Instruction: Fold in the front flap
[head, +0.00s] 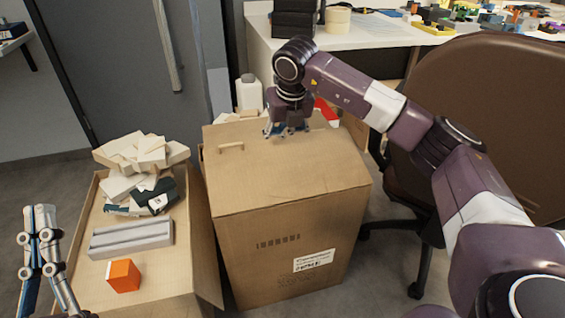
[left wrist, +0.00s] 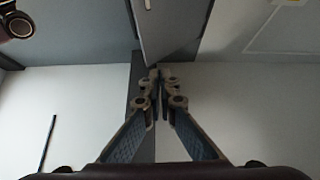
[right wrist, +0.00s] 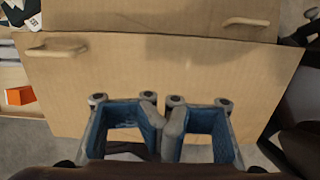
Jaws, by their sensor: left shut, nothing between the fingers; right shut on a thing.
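The tall brown carton (head: 275,245) stands in the middle of the head view, with a label on its front. A flat cardboard flap (head: 280,178) lies over its top, with a small pale handle (head: 231,147) near the left. The right wrist view shows cardboard (right wrist: 150,75) with two handles. My right gripper (head: 286,131) is at the flap's far edge, its fingers (right wrist: 162,130) shut on cardboard; they hide the exact grip. My left gripper (head: 40,245) is shut and empty, off to the left, apart from the carton; its fingertips (left wrist: 158,75) meet in the left wrist view.
A lower open carton (head: 190,255) at left holds pale blocks, a grey block and an orange cube (head: 123,276). A brown chair (head: 480,120) stands at right. A white desk (head: 365,30) with small parts and a white bottle (head: 249,92) are behind.

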